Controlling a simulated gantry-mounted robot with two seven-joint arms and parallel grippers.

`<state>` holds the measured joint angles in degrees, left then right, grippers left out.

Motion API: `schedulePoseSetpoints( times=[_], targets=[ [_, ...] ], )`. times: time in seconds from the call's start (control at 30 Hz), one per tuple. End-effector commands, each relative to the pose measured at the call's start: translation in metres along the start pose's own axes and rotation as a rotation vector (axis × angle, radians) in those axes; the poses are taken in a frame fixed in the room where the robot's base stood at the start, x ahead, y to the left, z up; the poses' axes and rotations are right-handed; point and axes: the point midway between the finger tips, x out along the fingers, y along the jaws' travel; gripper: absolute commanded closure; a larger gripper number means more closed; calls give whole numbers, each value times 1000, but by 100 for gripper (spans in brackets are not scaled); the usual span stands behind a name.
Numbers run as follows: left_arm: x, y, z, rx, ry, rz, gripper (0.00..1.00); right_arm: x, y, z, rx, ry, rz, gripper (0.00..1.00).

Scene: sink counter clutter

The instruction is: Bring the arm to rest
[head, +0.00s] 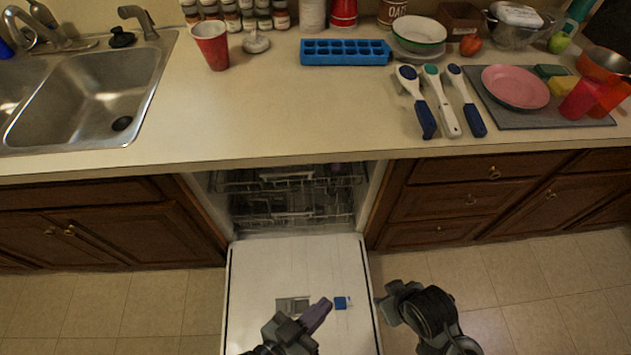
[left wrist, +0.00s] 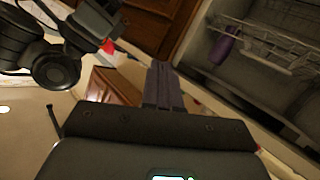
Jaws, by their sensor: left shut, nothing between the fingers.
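My left gripper (head: 322,308) is at the bottom middle of the head view, over the lowered white dishwasher door (head: 255,265). Its dark purplish fingers are together with nothing between them. In the left wrist view the shut fingers (left wrist: 163,85) point away from the camera, toward the cabinets. My right arm is just right of the door in the head view and at the upper left of the left wrist view. Whether its gripper is open or shut does not show clearly.
The dishwasher is open, with its racks (head: 290,205) inside; a purple item (left wrist: 222,45) shows there. The counter above holds a sink (head: 95,90), red cup (head: 211,48), blue ice tray (head: 345,58), three utensils, and a pink plate (head: 515,87). Floor is clear both sides.

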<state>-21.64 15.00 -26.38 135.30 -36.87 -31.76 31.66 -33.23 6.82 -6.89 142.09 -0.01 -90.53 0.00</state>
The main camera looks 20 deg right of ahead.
Motion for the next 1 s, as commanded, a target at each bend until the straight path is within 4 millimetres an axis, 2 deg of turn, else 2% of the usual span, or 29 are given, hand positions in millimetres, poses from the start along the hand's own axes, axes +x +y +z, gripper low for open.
schedulePoseSetpoints(
  times=[0.03,0.1,0.2,0.3,0.37,0.43,0.57,0.6,0.63,0.87,1.0],
  targets=[
    [-14,-33,10,-66,-41,-147,100,-2,0,0,0,0,0,57],
    [-38,-78,28,-132,-118,-333,100,-2,0,-1,0,0,1,57],
    [-82,-128,56,-218,-243,-555,100,-2,0,-1,0,0,1,57],
    [-128,-165,74,-286,-367,-728,100,-2,0,-1,-1,0,0,57],
    [-154,-178,84,-325,-448,-800,100,-2,0,0,-1,0,0,57],
    [-176,-181,97,-363,-546,-844,100,-2,0,0,0,0,1,57],
    [-200,-167,124,-407,-749,-828,100,-2,0,0,-1,0,1,57],
    [-203,-162,123,-367,-799,-800,100,-6,0,-2,-1,-1,1,57],
    [-208,-158,105,-370,-788,-804,100,-22,1,-7,-1,-5,1,57],
    [-225,-141,49,-371,-785,-805,100,-83,3,-26,-1,2,1,57],
    [-239,-128,6,-370,-784,-805,100,-128,5,-41,-1,1,1,57]
  ],
)
